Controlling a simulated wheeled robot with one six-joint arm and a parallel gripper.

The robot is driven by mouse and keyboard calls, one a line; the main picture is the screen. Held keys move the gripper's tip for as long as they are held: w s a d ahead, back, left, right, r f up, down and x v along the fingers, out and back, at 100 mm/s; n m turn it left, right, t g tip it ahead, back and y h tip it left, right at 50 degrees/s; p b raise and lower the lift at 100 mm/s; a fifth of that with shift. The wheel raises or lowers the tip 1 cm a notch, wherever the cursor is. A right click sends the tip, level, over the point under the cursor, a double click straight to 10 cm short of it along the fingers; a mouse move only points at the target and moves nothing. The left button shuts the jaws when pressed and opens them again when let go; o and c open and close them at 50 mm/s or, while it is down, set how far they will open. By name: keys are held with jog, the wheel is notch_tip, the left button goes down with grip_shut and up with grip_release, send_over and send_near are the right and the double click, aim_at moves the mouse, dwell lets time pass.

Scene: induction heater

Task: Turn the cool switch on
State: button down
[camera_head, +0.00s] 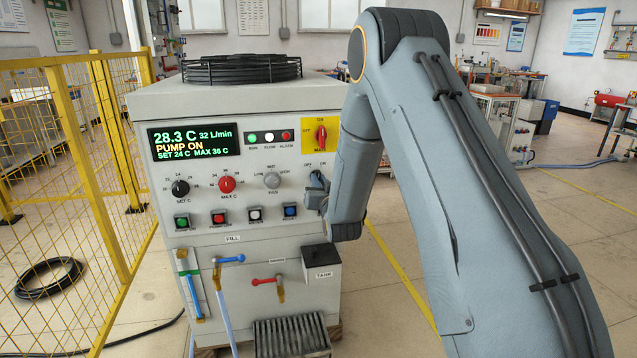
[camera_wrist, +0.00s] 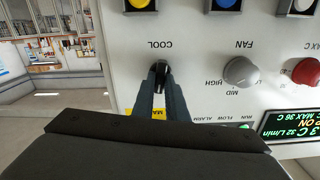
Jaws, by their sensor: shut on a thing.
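The cool switch (camera_wrist: 160,68) is a small black knob beside the COOL label on the light grey panel of the heater cabinet (camera_head: 265,205). The wrist view shows the panel upside down. My gripper (camera_wrist: 161,80) has its two dark fingers on either side of the knob, shut on it. In the head view, my gripper (camera_head: 318,187) is at the panel's right edge, below the OFF and ON labels, and hides most of the switch. I cannot tell which position the knob points to. The green display (camera_head: 195,143) reads PUMP ON and 28.3 C.
The grey fan knob (camera_head: 272,180) and red max knob (camera_head: 227,184) are left of the switch. A red main switch (camera_head: 321,135) on a yellow plate is above. A row of push buttons, including a blue one (camera_head: 290,211), lies below. A yellow fence (camera_head: 95,150) stands left.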

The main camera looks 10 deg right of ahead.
jog(key=c, duration=1.8)
grip_release()
jog(key=shift+o, duration=0.2)
jog(key=shift+s, duration=0.1)
jog(key=s, duration=0.7)
jog(key=shift+s+b, duration=0.3)
jog(key=shift+b, duration=0.05)
